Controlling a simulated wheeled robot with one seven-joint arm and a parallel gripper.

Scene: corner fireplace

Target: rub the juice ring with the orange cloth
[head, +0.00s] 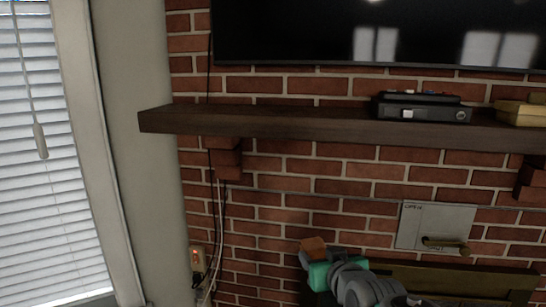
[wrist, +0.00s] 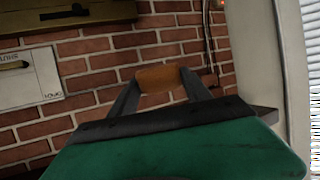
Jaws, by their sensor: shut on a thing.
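The orange cloth (wrist: 157,77) is a small folded-looking block between the two dark fingertips of my gripper (wrist: 160,88) in the wrist view. My gripper is shut on it. In the head view the orange cloth (head: 313,246) shows at the bottom centre, at the tip of my green and grey gripper (head: 312,258), in front of the brick wall and below the level of the mantel shelf. The cloth appears held in the air, with no contact to another surface visible. I see no juice ring in either view.
A dark wooden mantel shelf (head: 280,121) juts from the brick wall, bearing a black box (head: 423,107) and yellowish items (head: 522,111). A television (head: 380,35) hangs above. A metal plate with handle (head: 435,226) is at lower right. A window with blinds (head: 45,150) is left.

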